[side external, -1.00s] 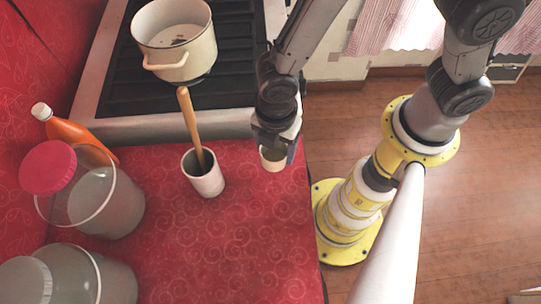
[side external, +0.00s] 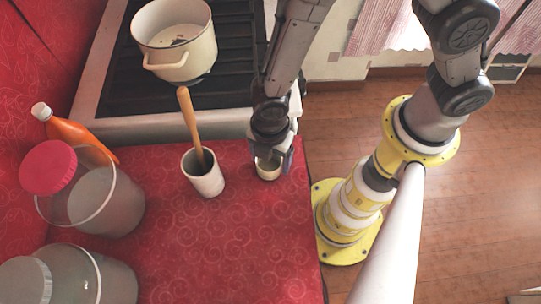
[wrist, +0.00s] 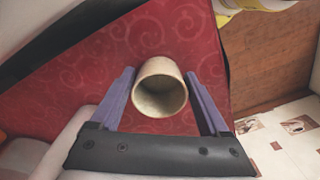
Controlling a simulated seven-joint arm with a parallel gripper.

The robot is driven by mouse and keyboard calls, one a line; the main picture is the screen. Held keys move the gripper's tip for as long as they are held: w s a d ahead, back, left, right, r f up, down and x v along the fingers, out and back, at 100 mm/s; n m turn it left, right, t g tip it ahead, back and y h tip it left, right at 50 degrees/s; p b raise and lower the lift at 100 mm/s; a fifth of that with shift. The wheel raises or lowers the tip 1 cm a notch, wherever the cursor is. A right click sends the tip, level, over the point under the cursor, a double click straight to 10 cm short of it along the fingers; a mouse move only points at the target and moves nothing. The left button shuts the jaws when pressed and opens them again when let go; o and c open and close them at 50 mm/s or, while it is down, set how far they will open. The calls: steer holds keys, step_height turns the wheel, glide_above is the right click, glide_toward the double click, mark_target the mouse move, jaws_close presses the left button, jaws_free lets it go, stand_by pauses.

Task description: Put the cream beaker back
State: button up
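The small cream beaker (side external: 268,171) stands upright on the red oilcloth near the counter's right edge, just in front of the stove. In the wrist view the beaker (wrist: 160,95) shows its open mouth and looks empty. My gripper (side external: 275,163) points down over it, with one purple finger on each side. The wrist view of my gripper (wrist: 160,85) shows narrow gaps between the fingers and the beaker wall, so it looks open around the beaker. The beaker's far side is hidden in the side view.
A white cup (side external: 205,180) with a wooden-handled tool stands left of the beaker. A cream pot (side external: 176,60) is on the stove (side external: 235,60). A jar with a pink lid (side external: 105,205) and an orange bottle (side external: 75,135) stand left.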

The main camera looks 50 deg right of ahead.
mark_target(271, 165)
steer(key=shift+o, duration=1.1)
steer(key=shift+r, duration=0.1)
step_height(271, 165, up, 12)
steer(key=shift+r, duration=0.15)
steer(key=d+r+m+t+y, duration=0.1)
steer(key=d+r+m+t, duration=0.1)
steer(key=d+r+m, duration=0.6)
steer(key=d+r+m+t, duration=0.2)
steer(key=d+r+m, duration=0.35)
steer(key=d, duration=0.45)
steer(key=s+d+r+m+t+h, duration=0.1)
steer(key=s+d+r+m, duration=0.1)
steer(key=s+d+m, duration=0.3)
steer(key=shift+s+d+m+t, duration=0.15)
steer(key=shift+d+m+t, duration=0.15)
steer(key=shift+d+m, duration=0.85)
